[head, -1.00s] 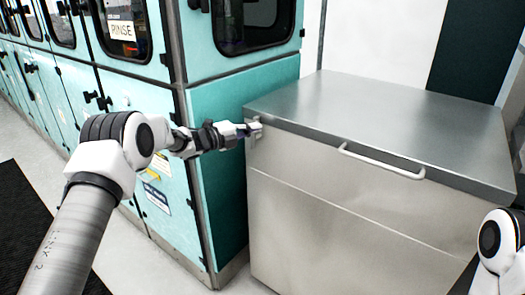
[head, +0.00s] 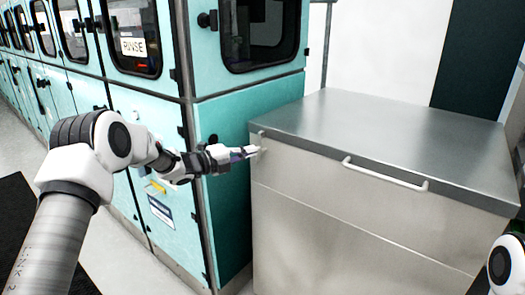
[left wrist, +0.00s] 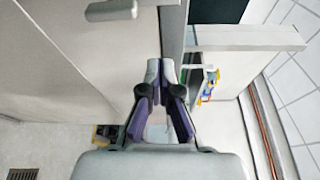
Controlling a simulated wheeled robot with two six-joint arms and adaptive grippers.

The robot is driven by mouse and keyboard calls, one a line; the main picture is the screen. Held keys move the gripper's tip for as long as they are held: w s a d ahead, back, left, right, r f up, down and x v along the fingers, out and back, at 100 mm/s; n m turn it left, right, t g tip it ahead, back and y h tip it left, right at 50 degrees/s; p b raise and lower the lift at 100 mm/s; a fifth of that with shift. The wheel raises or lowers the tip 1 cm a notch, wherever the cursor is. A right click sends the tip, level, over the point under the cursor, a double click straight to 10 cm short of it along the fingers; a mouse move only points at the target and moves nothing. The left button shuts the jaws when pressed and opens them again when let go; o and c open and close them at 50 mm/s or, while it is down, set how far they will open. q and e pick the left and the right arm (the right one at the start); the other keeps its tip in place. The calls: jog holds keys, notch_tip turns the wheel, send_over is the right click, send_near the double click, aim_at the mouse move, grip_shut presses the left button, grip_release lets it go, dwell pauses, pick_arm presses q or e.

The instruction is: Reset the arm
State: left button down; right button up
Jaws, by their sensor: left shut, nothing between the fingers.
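My left arm reaches in from the left in the head view. Its gripper (head: 252,151) is at the front left corner of the stainless steel chest (head: 350,222), just below the lid edge. In the left wrist view the two fingertips (left wrist: 160,68) are together with nothing seen between them, close to the chest's front panel (left wrist: 75,75). I cannot tell whether they touch it. Part of my right arm shows at the lower right edge of the head view; its gripper is out of sight.
The chest has a flat metal lid (head: 400,135) and a pale bar handle (head: 385,174).

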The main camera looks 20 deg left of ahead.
pick_arm(q)
jog(key=s+d+f+n+g+y+p, duration=0.25)
jog(key=s+d+f+n+p, duration=0.2)
jog(key=s+f, duration=0.7)
jog(key=s+d+f+n+g+y+p, duration=0.2)
jog(key=s+d+f+n+g+p, duration=0.25)
jog(key=s+f, duration=0.7)
jog(key=s+a+f+n+g+y, duration=0.2)
jog(key=s+n, duration=0.4)
jog(key=s, duration=0.3)
jog(key=s+a+f+n+g+y, duration=0.1)
jog(key=s+f+n+g+y, duration=0.1)
jog(key=s+n, duration=0.4)
jog(key=s+a+f+n+g+y+p, duration=0.1)
jog(key=s+n, duration=0.5)
jog(key=s, duration=0.8)
jog(key=shift+a+f+g+y, duration=0.5)
jog(key=shift+a+g+y, duration=0.15)
jog(key=shift+a+g, duration=0.25)
jog(key=shift+s, duration=0.1)
